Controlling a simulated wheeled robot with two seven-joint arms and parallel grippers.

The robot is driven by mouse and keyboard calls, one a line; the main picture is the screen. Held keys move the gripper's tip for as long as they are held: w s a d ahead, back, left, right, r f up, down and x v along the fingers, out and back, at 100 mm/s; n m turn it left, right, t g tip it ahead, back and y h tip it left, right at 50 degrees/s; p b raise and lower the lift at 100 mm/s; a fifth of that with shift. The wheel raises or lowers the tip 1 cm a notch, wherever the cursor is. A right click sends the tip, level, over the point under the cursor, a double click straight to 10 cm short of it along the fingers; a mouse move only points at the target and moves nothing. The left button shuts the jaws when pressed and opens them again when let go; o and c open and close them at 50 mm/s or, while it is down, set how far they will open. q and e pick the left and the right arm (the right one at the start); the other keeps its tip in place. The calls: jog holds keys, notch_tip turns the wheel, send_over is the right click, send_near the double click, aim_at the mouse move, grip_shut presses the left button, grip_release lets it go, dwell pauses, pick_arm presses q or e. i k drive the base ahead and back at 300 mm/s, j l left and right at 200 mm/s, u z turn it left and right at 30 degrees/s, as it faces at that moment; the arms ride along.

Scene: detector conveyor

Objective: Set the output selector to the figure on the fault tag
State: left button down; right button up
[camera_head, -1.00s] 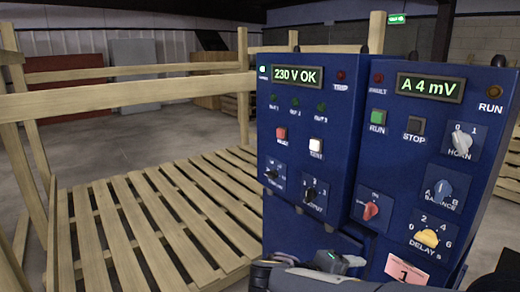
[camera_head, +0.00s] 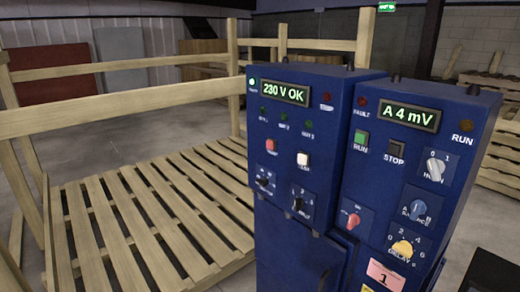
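The fault tag (camera_head: 385,275) is a pink label with a dark figure 1, low on the right blue cabinet, cut by the bottom of the picture. Neither of my grippers is in view.
The left cabinet (camera_head: 278,130) reads 230 V OK. Beside the selector is another black knob (camera_head: 265,182). The right cabinet has a red knob (camera_head: 350,219), a blue balance knob (camera_head: 418,209) and a yellow delay knob (camera_head: 402,249). A wooden slatted deck (camera_head: 140,220) with rails stands at left.

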aim_at(299, 203)
jog(key=i+j+z, duration=0.1)
jog(key=i+j, duration=0.8)
jog(key=i, duration=0.05)
